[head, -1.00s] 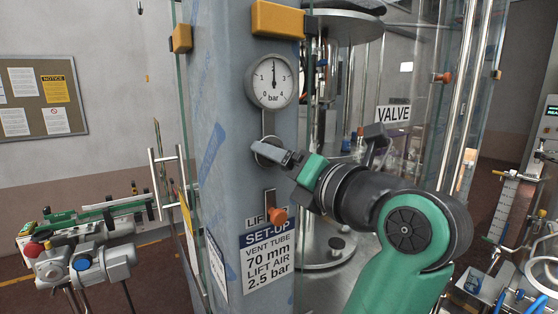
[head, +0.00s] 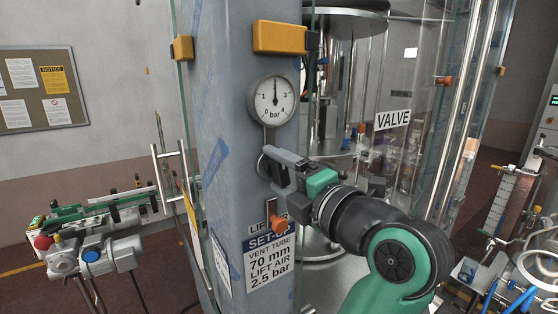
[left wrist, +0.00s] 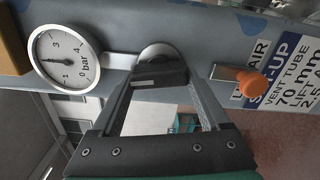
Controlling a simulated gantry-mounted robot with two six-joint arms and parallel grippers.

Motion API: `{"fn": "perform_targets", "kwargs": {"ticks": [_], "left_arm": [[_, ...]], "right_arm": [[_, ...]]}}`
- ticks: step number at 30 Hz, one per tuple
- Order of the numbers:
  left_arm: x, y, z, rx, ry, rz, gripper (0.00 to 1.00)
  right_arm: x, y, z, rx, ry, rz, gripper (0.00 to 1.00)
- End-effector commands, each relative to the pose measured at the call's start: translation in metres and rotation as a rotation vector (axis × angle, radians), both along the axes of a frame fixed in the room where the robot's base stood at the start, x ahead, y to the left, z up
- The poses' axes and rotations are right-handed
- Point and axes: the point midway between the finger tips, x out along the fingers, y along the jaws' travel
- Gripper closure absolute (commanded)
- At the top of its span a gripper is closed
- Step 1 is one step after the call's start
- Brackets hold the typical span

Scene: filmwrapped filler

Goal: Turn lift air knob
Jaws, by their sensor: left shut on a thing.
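The grey round knob (head: 264,166) sits on the blue-grey column below the gauge. It also shows in the left wrist view (left wrist: 157,50), partly hidden by the fingertips. My left gripper (head: 275,163) is shut on this knob; its fingers meet at it in the left wrist view (left wrist: 158,74). The round white gauge (head: 273,100), marked in bar, has its needle pointing nearly straight up, between 1 and 3. A set-up sign (head: 268,262) below reads vent tube 70 mm, lift air 2.5 bar. My right gripper is not in view.
An orange knob (head: 279,224) on a metal plate stands out below my gripper and partly covers the lift air label. A yellow block (head: 280,37) is above the gauge. Glass panels and a VALVE label (head: 392,119) are to the right.

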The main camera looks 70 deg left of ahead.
Motion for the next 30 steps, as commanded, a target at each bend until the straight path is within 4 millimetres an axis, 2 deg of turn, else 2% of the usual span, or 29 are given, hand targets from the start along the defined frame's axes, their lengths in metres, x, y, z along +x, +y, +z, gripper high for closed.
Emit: {"fn": "perform_targets", "kwargs": {"ticks": [1, 18, 30], "left_arm": [[0.0, 0.0, 0.006, -0.008, 0.044, -0.001, 0.77], [0.001, 0.0, 0.009, -0.107, 0.525, -0.002, 0.77], [0.001, 0.0, 0.007, -0.137, 0.668, -0.002, 0.77]], "right_arm": [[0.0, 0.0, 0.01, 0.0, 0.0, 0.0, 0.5], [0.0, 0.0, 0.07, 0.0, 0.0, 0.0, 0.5], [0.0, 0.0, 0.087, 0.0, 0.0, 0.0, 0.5]]}}
